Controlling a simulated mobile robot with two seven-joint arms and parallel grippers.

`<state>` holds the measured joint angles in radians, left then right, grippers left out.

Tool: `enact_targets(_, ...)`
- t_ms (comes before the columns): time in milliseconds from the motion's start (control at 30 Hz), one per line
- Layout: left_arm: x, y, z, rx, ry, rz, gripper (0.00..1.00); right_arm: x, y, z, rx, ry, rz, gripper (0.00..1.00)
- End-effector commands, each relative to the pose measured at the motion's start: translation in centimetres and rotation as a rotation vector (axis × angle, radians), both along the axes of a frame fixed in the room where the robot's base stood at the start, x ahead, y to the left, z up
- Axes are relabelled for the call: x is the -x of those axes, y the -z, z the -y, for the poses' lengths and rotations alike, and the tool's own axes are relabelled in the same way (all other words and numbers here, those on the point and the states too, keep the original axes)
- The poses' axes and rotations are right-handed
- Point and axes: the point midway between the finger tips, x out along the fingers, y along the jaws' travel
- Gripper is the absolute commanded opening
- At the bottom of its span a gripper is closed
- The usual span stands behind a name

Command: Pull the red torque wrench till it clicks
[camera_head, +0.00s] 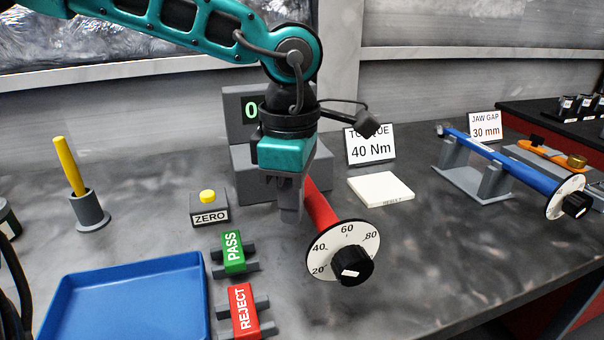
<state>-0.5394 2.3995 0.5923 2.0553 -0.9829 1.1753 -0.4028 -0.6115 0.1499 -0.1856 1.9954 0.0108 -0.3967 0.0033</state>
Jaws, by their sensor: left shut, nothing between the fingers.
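My left gripper (291,215) points down just left of the red handle and hides the wrench's far part. Its fingers are shut with nothing between them. Whether they touch the handle I cannot tell. Behind stands a grey tester (245,165) with a green digit display (250,109), partly hidden by my arm. A sign (370,147) reads 40 Nm. My right gripper does not show.
A blue tray (130,300), green PASS (233,252) and red REJECT (244,310) blocks and a yellow-topped ZERO button (208,196) are left. A white pad (381,189) and a blue wrench (515,170) on a stand are right. The bench right of the dial is clear.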

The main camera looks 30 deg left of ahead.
Motion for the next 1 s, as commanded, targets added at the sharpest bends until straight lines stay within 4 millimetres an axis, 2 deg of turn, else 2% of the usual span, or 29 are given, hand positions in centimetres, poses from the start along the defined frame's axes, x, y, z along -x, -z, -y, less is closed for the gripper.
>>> enact_targets(1000, -1.3, 0.0, 1.2, 0.001, 0.001, 0.0, 0.0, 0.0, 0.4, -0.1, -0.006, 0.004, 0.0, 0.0)
